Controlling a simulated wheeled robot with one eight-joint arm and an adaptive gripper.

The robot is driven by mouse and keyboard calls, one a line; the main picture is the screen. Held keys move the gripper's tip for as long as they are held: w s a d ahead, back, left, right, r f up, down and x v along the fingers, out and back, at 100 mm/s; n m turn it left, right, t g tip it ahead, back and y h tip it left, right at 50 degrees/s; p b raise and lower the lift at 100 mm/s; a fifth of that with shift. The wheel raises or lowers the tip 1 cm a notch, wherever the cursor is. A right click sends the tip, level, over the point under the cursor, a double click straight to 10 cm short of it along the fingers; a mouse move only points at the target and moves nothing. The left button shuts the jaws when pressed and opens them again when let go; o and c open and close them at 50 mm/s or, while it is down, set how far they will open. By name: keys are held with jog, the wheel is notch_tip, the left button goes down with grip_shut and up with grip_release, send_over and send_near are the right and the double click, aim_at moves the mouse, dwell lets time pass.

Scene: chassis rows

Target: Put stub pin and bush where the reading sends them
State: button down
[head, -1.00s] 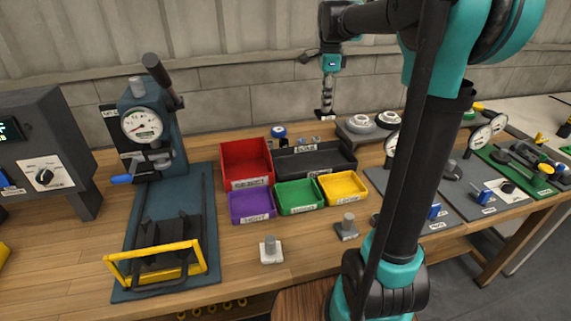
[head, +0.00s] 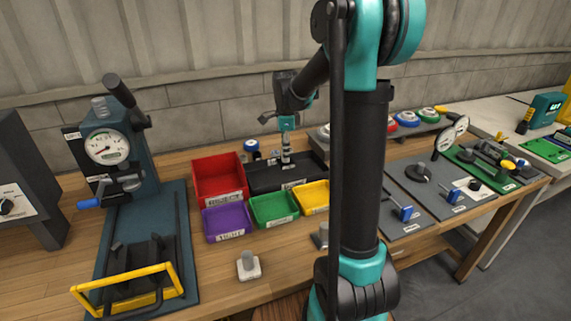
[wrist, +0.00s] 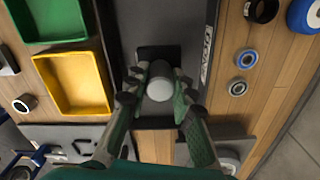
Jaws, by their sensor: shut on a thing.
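My gripper (head: 286,152) is shut on a grey pin (wrist: 159,89) with a rounded top. In the wrist view, a dark square, perhaps its base, shows around it. The pin is upright over the black labelled tray (head: 262,181), behind the coloured bins. I cannot tell whether it touches the tray floor. A pale ring with a dark bore, possibly the bush (wrist: 25,103), lies beside the yellow bin in the wrist view; my arm hides that spot in the head view. The press's dial gauge (head: 107,147) is at left, its reading too small to make out.
Red (head: 219,178), purple (head: 227,221), green (head: 273,209) and yellow (head: 314,197) bins surround the tray's front and left. A white-based pin (head: 248,266) and a dark-based pin (head: 320,237) stand in front. Small rings (wrist: 245,58) lie behind the tray. Gauge fixtures stand at right.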

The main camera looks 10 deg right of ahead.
jog(key=shift+f, duration=2.45)
jog(key=c, duration=1.3)
grip_release()
jog(key=shift+f, duration=0.15)
notch_tip(320, 180, up, 12)
jog(key=shift+r, duration=0.15)
